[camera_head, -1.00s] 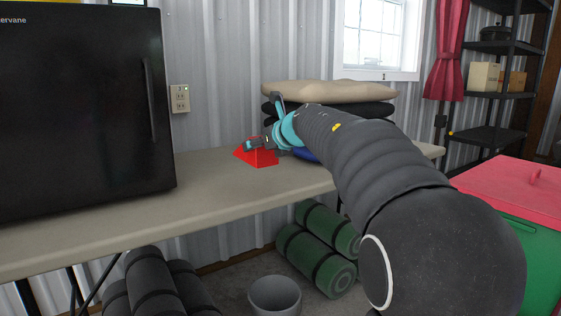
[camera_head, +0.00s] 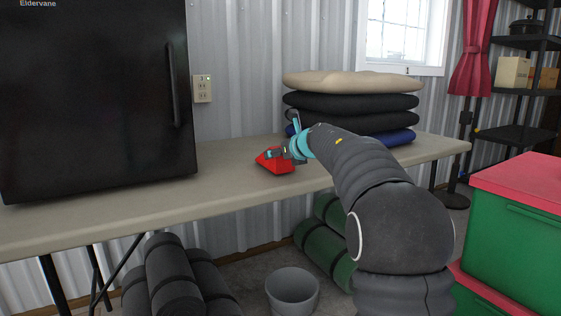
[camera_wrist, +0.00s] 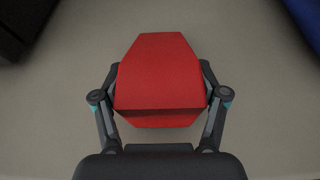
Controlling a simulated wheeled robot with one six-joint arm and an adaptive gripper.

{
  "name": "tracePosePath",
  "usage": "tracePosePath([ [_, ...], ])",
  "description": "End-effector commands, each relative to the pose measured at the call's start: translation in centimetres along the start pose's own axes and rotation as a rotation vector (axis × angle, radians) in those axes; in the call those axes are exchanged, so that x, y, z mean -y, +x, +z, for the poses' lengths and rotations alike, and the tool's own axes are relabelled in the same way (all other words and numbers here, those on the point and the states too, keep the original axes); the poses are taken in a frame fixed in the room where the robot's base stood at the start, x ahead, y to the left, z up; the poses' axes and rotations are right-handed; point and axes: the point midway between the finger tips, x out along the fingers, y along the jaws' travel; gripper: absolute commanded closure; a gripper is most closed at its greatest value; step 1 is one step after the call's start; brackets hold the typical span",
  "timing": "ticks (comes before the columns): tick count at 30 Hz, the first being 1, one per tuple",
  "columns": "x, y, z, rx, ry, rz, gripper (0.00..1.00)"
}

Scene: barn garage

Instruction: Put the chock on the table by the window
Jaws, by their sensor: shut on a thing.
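The red chock (camera_head: 272,162) is at the table (camera_head: 232,188) below the window (camera_head: 391,30), left of a stack of cushions. My gripper (camera_head: 279,153) is shut on it from the right in the head view. In the wrist view the chock (camera_wrist: 160,75) fills the space between the fingers of my gripper (camera_wrist: 160,85), one finger along each side. The chock looks tilted in the head view. Whether its underside touches the tabletop or hangs just above it is hard to tell.
A black fridge (camera_head: 95,100) stands on the table's left part. Stacked cushions (camera_head: 350,103) are at the back right. Bare tabletop lies between fridge and chock. A grey bucket (camera_head: 292,291), rolled mats (camera_head: 172,275) and red-lidded green bins (camera_head: 515,235) stand below and to the right.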

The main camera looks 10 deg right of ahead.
Motion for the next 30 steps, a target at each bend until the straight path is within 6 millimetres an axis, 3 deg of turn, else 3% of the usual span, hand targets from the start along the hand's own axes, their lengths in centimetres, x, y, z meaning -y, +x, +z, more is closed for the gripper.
tracePosePath([
  [12,0.0,0.29,-0.79,0.003,-0.001,-0.001,0.94],
  [13,0.0,0.34,-0.89,0.0,0.0,0.0,0.2],
  [15,0.0,0.34,-0.88,0.0,0.0,0.0,0.03],
  [26,0.0,0.29,-0.78,0.0,-0.001,0.0,0.0],
  [30,0.02,-0.56,-0.65,0.001,-0.001,-0.001,0.0],
])
